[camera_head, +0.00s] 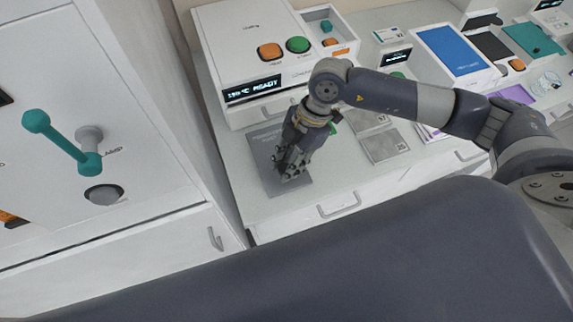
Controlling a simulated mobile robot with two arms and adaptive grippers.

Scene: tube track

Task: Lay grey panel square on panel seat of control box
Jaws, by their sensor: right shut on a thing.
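My right gripper (283,173) points down at a flat dark grey square (300,188), which I take for the grey panel. It lies on the white counter in front of a white box with a READY display. The right gripper is shut, with its fingertips at the square's surface; the fingers hide the grip and part of the square. The white box (228,45), perhaps the control box, has an orange button (269,52) and a green button (298,45) on top. I cannot make out a panel seat on it. My left gripper is not in view.
A lighter grey square (385,146) lies on the counter to the right. A blue panel (450,50) and a teal pad (533,39) are at the back right. A white cabinet with a teal lever (62,142) stands at the left. Drawer fronts face me below.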

